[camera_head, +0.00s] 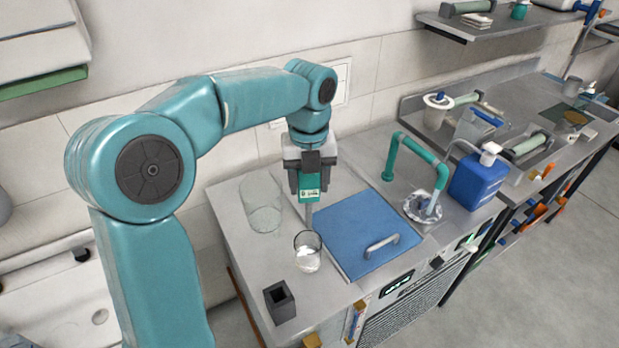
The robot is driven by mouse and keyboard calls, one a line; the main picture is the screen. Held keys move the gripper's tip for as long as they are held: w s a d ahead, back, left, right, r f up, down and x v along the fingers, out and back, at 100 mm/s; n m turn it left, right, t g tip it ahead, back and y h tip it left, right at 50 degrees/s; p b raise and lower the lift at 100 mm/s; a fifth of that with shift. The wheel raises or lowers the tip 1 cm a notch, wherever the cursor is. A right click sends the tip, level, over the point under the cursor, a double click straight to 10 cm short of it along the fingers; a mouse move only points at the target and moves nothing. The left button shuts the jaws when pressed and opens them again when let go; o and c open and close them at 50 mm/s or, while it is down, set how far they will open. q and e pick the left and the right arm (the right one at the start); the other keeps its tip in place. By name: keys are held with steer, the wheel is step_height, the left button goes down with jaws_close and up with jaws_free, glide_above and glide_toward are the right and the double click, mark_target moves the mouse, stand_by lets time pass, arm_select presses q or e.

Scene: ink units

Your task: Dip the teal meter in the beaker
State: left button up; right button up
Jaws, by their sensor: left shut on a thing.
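My left gripper (308,178) is shut on the teal meter (309,193), which has a small pale display and hangs upright with its grey probe pointing down. The beaker (307,259) is a small clear glass with some pale liquid low in it, standing on the grey counter. The probe's lower end shows just at the far side of the beaker's rim; I cannot tell whether it is behind the rim or over the opening. The right gripper is not in view.
A larger clear glass vessel (262,207) stands left of the meter. A dark square holder (280,302) is at the counter's front. A blue panel (362,228) with a handle lies right of the beaker. A teal tap (425,160) and blue bottle (477,181) stand farther right.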

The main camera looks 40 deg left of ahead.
mark_target(308, 227)
arm_select(q)
steer(key=shift+s+a+f, duration=0.1)
steer(key=shift+s+f, duration=0.1)
steer(key=shift+s, duration=0.1)
steer(key=shift+a+f+b, duration=0.1)
steer(key=shift+f+b, duration=0.25)
steer(key=shift+b, duration=0.1)
steer(key=f+b, duration=0.3)
steer(key=f, duration=0.1)
steer(key=f+b, duration=0.3)
steer(key=f, duration=0.1)
steer(key=f+b, duration=0.3)
steer(key=f, duration=0.1)
steer(key=shift+w+f, duration=0.15)
steer(key=shift+w, duration=0.1)
steer(key=shift+s+f+b, duration=0.1)
steer(key=shift+s+b, duration=0.05)
steer(key=shift+b, duration=0.2)
stand_by(0.4)
